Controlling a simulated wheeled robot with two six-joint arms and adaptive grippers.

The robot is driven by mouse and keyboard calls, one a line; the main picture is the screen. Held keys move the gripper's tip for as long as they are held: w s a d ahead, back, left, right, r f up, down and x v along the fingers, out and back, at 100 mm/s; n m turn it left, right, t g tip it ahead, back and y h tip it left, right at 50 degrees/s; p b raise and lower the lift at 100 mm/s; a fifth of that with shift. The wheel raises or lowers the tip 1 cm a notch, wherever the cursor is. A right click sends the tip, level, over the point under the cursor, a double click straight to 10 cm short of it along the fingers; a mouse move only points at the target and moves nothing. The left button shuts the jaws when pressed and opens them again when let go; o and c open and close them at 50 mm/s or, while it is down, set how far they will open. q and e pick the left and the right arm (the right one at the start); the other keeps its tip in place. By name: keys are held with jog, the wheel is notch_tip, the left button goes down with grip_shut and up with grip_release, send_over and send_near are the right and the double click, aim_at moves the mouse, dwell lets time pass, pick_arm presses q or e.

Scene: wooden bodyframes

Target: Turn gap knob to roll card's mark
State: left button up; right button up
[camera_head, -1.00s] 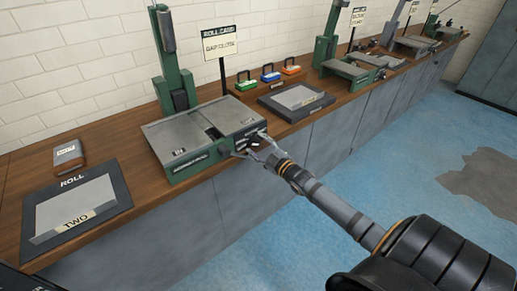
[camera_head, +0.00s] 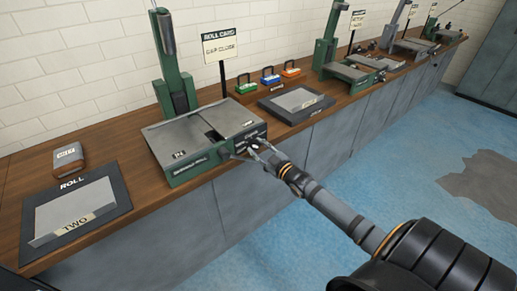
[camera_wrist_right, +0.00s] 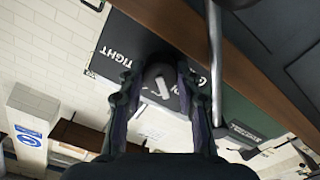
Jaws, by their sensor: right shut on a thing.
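The roll card (camera_head: 220,44) stands on a post behind the green roller machine (camera_head: 188,172) and reads "GAP CLOSE". The gap knob (camera_wrist_right: 158,76) is a dark round knob with a light pointer mark, on the machine's front panel. "TIGHT" is printed on the panel to its left in the right wrist view. My right gripper (camera_head: 252,148) is at the machine's front right, shut on the knob, with a finger on each side of it in the wrist view. The fingers hide most of the knob in the head view. My left gripper is not in view.
A "ROLL" mat (camera_head: 118,204) with a plate marked "TWO" lies at left, beside a small box (camera_head: 69,160). Another mat (camera_head: 318,108) and green, blue and orange-handled items (camera_head: 268,76) are at right. Similar machines stand farther along the wooden bench.

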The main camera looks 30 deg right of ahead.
jog(key=m, duration=0.5)
jog(key=shift+f, duration=0.1)
jog(key=shift+m+b, duration=0.35)
jog(key=shift+m, duration=2.05)
jog(key=o, duration=1.2)
jog(key=shift+c, duration=0.2)
